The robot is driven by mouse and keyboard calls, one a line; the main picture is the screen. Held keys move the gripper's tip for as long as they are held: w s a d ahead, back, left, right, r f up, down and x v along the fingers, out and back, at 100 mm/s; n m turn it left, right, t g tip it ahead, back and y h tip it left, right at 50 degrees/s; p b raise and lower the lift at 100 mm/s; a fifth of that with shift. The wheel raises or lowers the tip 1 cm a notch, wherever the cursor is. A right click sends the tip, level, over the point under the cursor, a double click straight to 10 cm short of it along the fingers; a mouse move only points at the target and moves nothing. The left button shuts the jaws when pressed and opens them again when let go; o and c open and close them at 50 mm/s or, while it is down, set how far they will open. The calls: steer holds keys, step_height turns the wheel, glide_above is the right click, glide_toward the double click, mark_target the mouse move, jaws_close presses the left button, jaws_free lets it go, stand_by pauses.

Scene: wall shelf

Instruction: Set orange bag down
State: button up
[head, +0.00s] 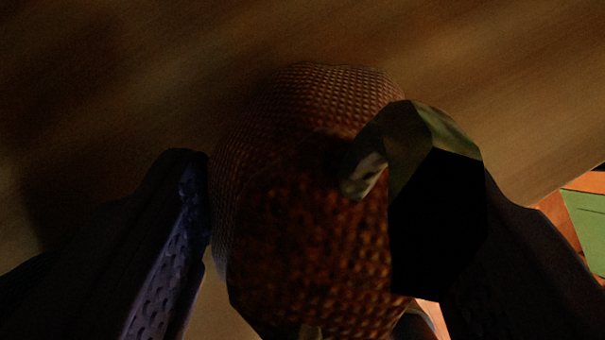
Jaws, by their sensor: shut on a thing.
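The orange bag (310,235) fills the middle of the head view, a dark orange-brown, net-textured rounded bundle. A greenish strip with a dark faceted piece (435,140) shows at its upper right. My gripper (335,215) is shut on the bag, with the left finger against its left side. The right finger is in dark shadow and partly hidden behind the dark piece. The bag's underside is hidden, so I cannot tell whether it touches a surface.
A brown wood-grained surface (150,70) spans the top and left of the view and looks bare there. At the right edge are an orange-brown area and a green panel (588,230).

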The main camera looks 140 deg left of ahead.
steer(key=shift+w+d+f, duration=0.15)
steer(key=shift+w+d, duration=0.1)
steer(key=shift+d, duration=0.05)
steer(key=shift+c, duration=0.6)
steer(key=shift+s, duration=0.25)
steer(key=shift+s+a+r, duration=0.2)
steer(key=shift+s+a, duration=0.1)
steer(key=shift+s, duration=0.05)
steer(key=shift+a+f, duration=0.15)
steer(key=o, duration=1)
steer(key=shift+w+f, duration=0.1)
steer(key=shift+w, duration=0.05)
steer(key=o, duration=0.4)
steer(key=shift+w+d, duration=0.15)
steer(key=shift+d, duration=0.15)
steer(key=shift+s+a, duration=0.15)
steer(key=shift+s, duration=0.05)
steer(key=shift+r, duration=0.6)
steer(key=p+v, duration=0.1)
steer(key=v, duration=0.5)
steer(key=shift+s+r, duration=0.25)
steer(key=shift+s, duration=0.05)
